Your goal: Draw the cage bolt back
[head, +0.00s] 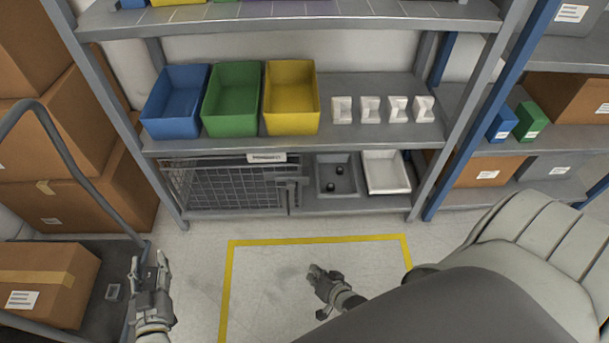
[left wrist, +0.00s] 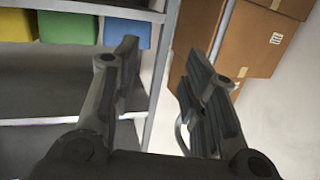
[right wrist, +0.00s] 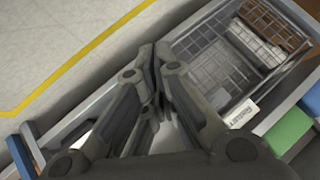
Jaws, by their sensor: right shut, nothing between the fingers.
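The wire-mesh cage (head: 225,187) stands on the left of the lowest shelf, its front closed by a mesh panel. A grey bolt fitting (head: 290,184) is at the right end of that front; its exact position is too small to tell. My right gripper (head: 315,270) is shut and empty, in front of the shelf and apart from the cage. In the right wrist view, my right gripper (right wrist: 155,65) shows its fingertips together, with the cage (right wrist: 220,60) beyond. My left gripper (head: 148,262) is open and empty at the lower left; it also shows in the left wrist view (left wrist: 160,65).
A grey tray (head: 338,195) with small dark items and a white tray (head: 386,172) sit right of the cage. Blue, green and yellow bins (head: 291,119) stand above. Cardboard boxes (head: 65,180) and a cart (head: 90,250) are at left. Floor inside the yellow line is clear.

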